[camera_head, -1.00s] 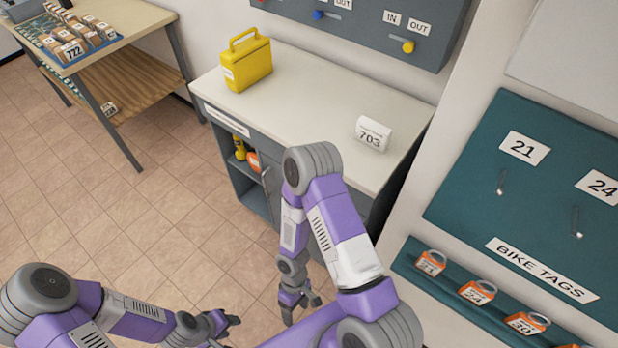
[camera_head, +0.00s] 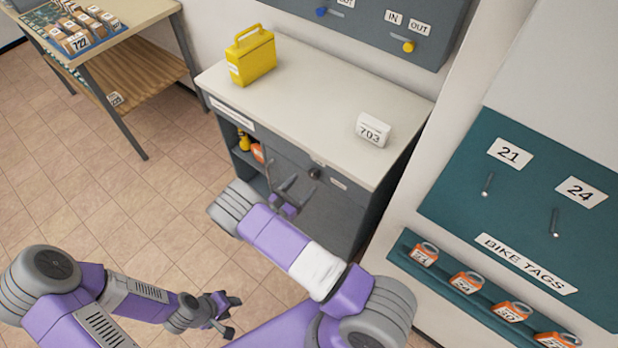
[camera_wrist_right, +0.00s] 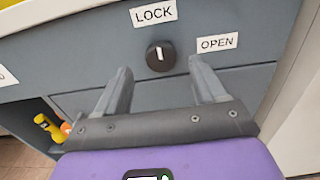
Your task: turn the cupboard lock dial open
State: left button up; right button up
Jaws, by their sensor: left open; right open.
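The black lock dial (camera_wrist_right: 160,56) is on the grey cupboard front in the right wrist view, with its white mark pointing up toward the LOCK label (camera_wrist_right: 153,13). The OPEN label (camera_wrist_right: 217,43) is to its right. The dial also shows small in the head view (camera_head: 314,173). My right gripper (camera_wrist_right: 158,80) is open, its fingers apart on either side below the dial; I cannot tell the exact gap. It also shows in front of the cupboard (camera_head: 335,215) in the head view. My left gripper (camera_head: 229,315) is open and empty, low above the floor.
A yellow case (camera_head: 251,56) and a white 703 block (camera_head: 373,129) stand on the cupboard top. An open shelf (camera_head: 246,150) with yellow and orange items is left of the dial. The bike tag board (camera_head: 520,205) is at the right.

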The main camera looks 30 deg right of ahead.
aim_at(312, 176)
jog(key=shift+x, duration=2.15)
jog(key=shift+s, duration=0.1)
jog(key=c, duration=1)
jog(key=shift+c, duration=0.2)
